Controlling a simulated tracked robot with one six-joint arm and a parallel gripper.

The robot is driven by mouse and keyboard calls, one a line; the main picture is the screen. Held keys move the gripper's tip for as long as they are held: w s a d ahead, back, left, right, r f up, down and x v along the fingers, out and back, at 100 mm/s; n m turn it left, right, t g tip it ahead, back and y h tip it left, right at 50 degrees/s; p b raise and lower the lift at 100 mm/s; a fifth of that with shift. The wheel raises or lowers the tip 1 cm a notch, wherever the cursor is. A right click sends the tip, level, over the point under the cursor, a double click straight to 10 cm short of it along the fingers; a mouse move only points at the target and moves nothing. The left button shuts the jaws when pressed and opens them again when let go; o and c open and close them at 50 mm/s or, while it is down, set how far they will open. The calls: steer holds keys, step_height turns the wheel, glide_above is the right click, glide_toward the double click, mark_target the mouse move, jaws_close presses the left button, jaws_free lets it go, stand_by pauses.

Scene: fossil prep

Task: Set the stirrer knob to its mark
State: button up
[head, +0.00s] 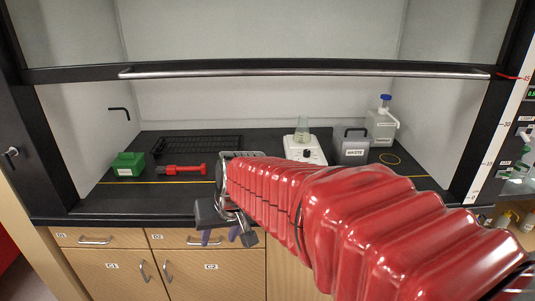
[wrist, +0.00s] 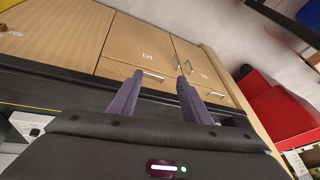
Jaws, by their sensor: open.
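The stirrer (head: 305,151) is a white box on the black hood bench, right of centre in the head view. Its dark knob (head: 307,153) is on the front face; its mark is too small to make out. My gripper (head: 219,238) is open and empty, with purple fingers, in front of the bench edge and to the left of the stirrer. In the wrist view my gripper (wrist: 158,84) points toward the cabinet fronts, away from the stirrer.
A grey waste container (head: 351,150) and a bottle with a blue cap (head: 382,126) stand right of the stirrer. A green box (head: 128,164), a red tool (head: 184,169) and a black rack (head: 199,146) are at left. The sash handle (head: 300,74) spans the hood above.

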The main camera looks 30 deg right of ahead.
steer(key=s+a+r+n, duration=0.1)
steer(key=s, duration=0.6)
steer(key=s+a+r+n, duration=0.1)
steer(key=s+a+r, duration=0.1)
steer(key=s, duration=0.5)
steer(key=shift+s+a+n+t+h, duration=0.15)
steer(key=shift+s+n+t+h, duration=0.05)
steer(key=shift+n+t+h, duration=0.2)
steer(key=shift+c, duration=0.6)
steer(key=shift+c, duration=0.9)
steer(key=shift+a, duration=0.15)
